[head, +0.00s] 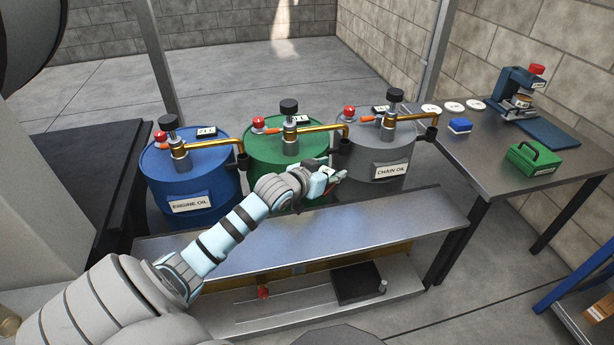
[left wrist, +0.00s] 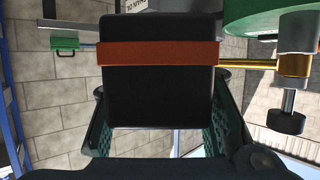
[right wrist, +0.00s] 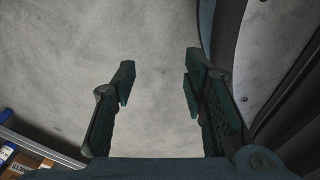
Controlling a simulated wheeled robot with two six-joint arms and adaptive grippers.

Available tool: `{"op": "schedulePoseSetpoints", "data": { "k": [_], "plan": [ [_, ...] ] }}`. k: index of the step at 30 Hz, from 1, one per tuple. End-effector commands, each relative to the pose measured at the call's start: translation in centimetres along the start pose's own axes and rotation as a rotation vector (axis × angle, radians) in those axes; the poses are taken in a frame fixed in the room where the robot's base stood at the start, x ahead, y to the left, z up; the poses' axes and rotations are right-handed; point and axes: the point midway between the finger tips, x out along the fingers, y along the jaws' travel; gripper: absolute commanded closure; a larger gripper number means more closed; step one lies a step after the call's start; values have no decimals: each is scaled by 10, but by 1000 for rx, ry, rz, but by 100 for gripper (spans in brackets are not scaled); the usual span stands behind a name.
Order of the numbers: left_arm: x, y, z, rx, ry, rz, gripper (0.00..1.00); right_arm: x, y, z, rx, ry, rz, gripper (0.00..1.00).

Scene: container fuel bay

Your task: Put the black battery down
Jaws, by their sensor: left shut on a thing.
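The black battery (left wrist: 160,95), a block with an orange band across it, fills the middle of the left wrist view. My left gripper (left wrist: 165,125) is shut on it, with a finger on each side. In the head view my left gripper (head: 333,178) is in front of the gap between the green and grey drums, above the metal bench. The battery cannot be made out clearly in the head view. My right gripper (right wrist: 157,85) is open and empty, with bare grey floor beyond it. It is not seen in the head view.
Blue (head: 190,178), green (head: 262,160) and grey (head: 372,160) drums with brass pipes stand behind the metal bench (head: 300,240). The bench top is clear. A black box (head: 357,283) lies on the lower shelf.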

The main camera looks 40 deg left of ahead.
Motion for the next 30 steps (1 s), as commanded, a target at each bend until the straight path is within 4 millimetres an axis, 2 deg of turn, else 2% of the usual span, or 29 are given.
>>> {"op": "schedulePoseSetpoints", "data": {
  "k": [1,5,8,12,14,16,18,22,30],
  "plan": [
    [10,-4,8,-15,4,-31,100,13,0,-1,-2,5,3,60],
    [22,-12,23,-31,2,-80,100,24,4,-11,3,24,9,60],
    [35,-11,52,-33,-1,-81,100,34,-6,-34,31,68,-5,60],
    [56,-11,106,-31,-2,-80,100,51,-23,-76,85,145,-34,60],
    [65,-11,128,-30,-1,-80,100,55,-30,-94,108,179,-48,60],
    [74,-11,148,-30,1,-79,100,51,-35,-114,116,196,-60,60],
    [76,-11,154,-28,2,-79,100,40,-35,-123,106,188,-61,60],
    [79,-11,161,-27,3,-79,100,28,-35,-132,91,178,-62,60],
    [92,-11,192,-28,3,-78,100,-7,-35,-149,52,152,-62,60]
  ]
}}
